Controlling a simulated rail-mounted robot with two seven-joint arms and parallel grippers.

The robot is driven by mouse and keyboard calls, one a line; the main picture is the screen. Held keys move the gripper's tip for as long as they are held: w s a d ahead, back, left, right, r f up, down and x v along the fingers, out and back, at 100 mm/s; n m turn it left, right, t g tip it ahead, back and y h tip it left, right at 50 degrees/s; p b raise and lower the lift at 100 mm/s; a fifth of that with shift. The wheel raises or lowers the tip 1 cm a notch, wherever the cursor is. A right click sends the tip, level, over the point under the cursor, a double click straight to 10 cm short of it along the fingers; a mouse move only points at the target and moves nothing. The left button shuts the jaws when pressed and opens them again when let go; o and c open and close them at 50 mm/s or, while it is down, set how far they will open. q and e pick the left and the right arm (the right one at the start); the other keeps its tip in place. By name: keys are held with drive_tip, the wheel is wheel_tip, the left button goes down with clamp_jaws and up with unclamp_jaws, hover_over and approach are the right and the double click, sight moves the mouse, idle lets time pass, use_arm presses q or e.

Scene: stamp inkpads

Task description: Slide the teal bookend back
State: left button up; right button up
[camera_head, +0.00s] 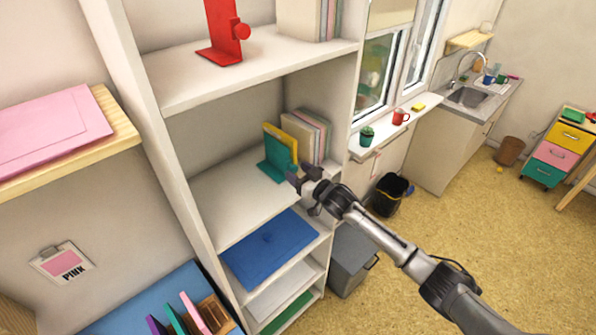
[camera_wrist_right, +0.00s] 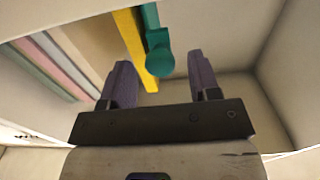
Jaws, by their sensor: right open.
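The teal bookend (camera_head: 276,158) stands upright on the middle shelf of the white shelving unit, beside a yellow book (camera_head: 290,135). My right gripper (camera_head: 298,178) is at the shelf's front, close to the bookend. In the right wrist view my right gripper (camera_wrist_right: 162,76) is open, with its two purple-grey fingers apart. The bookend's round teal knob (camera_wrist_right: 160,61) appears between the fingertips in that view. I cannot tell whether the fingers touch it. The gripper hides part of the bookend's lower right in the head view. My left gripper is not in view.
Several pale books (camera_head: 312,137) stand right of the yellow book. The middle shelf (camera_head: 225,195) is clear to the left. A red bookend (camera_head: 222,35) stands on the shelf above. A blue panel (camera_head: 268,248) lies on the shelf below. The unit's right side wall is close to the gripper.

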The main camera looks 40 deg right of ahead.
drive_tip(key=shift+w, duration=0.25)
clamp_jaws()
idle(0.5)
